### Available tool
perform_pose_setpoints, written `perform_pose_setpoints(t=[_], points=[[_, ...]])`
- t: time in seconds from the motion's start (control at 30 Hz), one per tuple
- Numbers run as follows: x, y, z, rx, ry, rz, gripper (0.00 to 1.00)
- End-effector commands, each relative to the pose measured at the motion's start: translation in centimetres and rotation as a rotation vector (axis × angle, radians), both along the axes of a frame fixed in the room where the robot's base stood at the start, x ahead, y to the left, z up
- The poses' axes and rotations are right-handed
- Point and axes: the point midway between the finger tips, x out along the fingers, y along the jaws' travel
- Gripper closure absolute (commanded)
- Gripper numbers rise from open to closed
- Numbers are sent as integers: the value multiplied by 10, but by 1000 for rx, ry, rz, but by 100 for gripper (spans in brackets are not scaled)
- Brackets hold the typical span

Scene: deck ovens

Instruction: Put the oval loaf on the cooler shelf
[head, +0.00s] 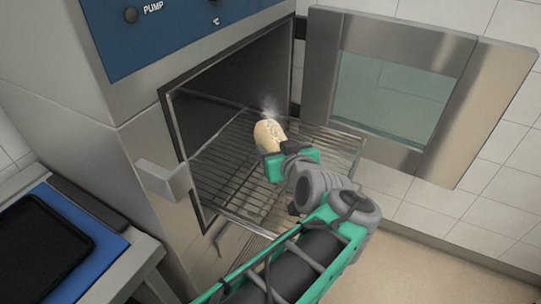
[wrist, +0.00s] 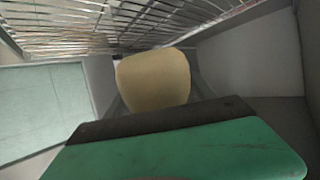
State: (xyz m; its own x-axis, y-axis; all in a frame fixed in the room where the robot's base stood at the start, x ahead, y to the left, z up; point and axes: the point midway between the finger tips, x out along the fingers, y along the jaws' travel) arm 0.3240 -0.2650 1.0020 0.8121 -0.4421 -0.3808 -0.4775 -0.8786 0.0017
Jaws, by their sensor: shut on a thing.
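The pale oval loaf (head: 267,132) is held in the jaws of my gripper (head: 284,158), with a faint white wisp above it. It is over the wire cooler shelf (head: 222,168), near its right side at the mouth of the open cabinet. I cannot tell whether the loaf touches the wires. In the wrist view the loaf (wrist: 153,82) sticks out beyond the green and dark finger (wrist: 180,148), with the wire shelf (wrist: 60,38) along the top of the picture. The loaf's near end is hidden by my gripper.
The cabinet door (head: 445,110) with a glass pane stands open at the right. A blue control panel (head: 170,30) is above the opening, and a latch block (head: 165,180) juts out at its left. A black tray (head: 40,245) lies on a blue surface at lower left.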

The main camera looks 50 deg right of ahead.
Motion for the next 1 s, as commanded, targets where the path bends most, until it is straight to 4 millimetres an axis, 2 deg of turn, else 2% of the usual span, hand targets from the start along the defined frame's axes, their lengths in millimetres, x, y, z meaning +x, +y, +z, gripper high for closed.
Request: perform_pose_setpoints(t=[0.2,0.3,0.4,0.57,0.73,1.0], points=[[43,-34,-32,9,3,6,87],[56,-47,-55,7,2,1,87],[65,-56,-70,3,2,-1,87],[73,-65,-83,1,1,-4,87],[73,-65,-111,3,1,-6,87],[73,-65,-112,-1,-2,-5,87]])
